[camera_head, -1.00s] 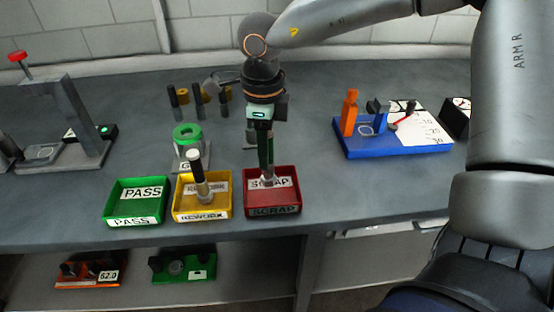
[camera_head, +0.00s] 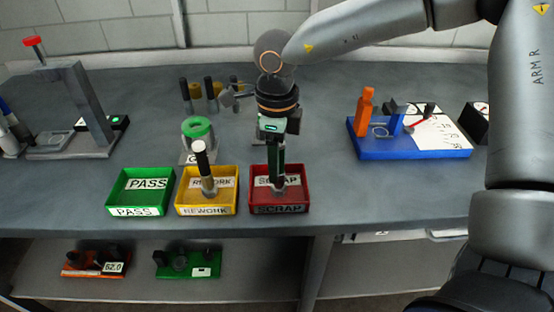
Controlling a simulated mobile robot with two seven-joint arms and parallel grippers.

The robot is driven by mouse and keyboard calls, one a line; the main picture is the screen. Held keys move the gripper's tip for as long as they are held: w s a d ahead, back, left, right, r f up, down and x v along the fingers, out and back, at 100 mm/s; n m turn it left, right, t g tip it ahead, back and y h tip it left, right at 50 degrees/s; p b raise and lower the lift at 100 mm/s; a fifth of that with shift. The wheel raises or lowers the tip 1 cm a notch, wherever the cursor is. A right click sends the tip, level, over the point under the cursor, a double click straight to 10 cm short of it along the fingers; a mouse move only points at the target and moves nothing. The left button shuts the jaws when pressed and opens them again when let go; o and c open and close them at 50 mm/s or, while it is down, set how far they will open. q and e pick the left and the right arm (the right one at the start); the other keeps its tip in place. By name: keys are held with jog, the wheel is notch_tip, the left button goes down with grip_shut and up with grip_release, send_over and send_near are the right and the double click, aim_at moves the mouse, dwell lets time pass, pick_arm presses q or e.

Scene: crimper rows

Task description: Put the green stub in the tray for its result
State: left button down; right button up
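The green stub (camera_head: 278,190) is mostly hidden by my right gripper (camera_head: 277,176); its grey foot shows below the fingertips. The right gripper points straight down and looks shut on the stub, holding it upright inside the red SCRAP tray (camera_head: 279,209). The foot is at or close to the tray floor; I cannot tell if it touches. The green PASS tray (camera_head: 140,211), furthest left, looks empty. My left gripper is not in view.
A green-topped holder (camera_head: 198,128) stands behind the REWORK tray, with several dark stubs with yellow bands (camera_head: 209,88) further back. A grey press with a red knob (camera_head: 33,41) stands left. A blue board (camera_head: 415,152) with an orange part lies right. Bench between is clear.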

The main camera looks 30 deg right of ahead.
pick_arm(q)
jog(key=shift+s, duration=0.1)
pick_arm(e)
jog(key=shift+o, duration=0.4)
jog(key=shift+r, duration=0.1)
jog(key=shift+r+p, duration=0.2)
jog(key=shift+p, duration=0.15)
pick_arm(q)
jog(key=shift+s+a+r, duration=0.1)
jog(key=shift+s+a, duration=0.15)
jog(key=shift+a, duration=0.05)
pick_arm(e)
notch_tip(320, 180, up, 12)
jog(key=shift+f, duration=0.1)
